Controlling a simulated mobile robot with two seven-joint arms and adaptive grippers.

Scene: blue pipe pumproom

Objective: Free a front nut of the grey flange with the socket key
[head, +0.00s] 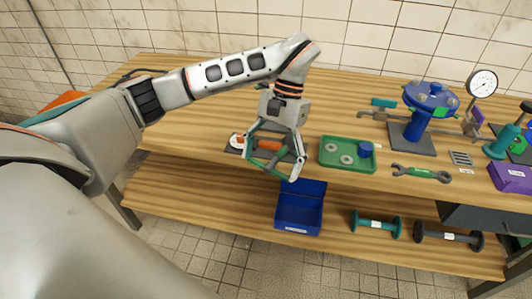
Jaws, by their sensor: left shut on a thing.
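My left gripper (272,170) hangs over the bench, left of the green tray, with its fingers pointing down. It is shut on a thin green bar-like tool (267,164); the fingers partly hide it, and I cannot tell for sure that it is the socket key. A blue flange (432,99) with small bolts or nuts on top stands on a post and dark base plate at the right, well apart from the gripper. I cannot pick out a grey flange or its front nut clearly. My right gripper is not in view.
An orange-handled item (269,145) lies on a dark mat behind the gripper. The green tray (334,162) holds round grey parts and a blue one. A green-handled wrench (421,173), a gauge (482,83) and a purple box (510,177) are at right. A blue bin (299,212) is below.

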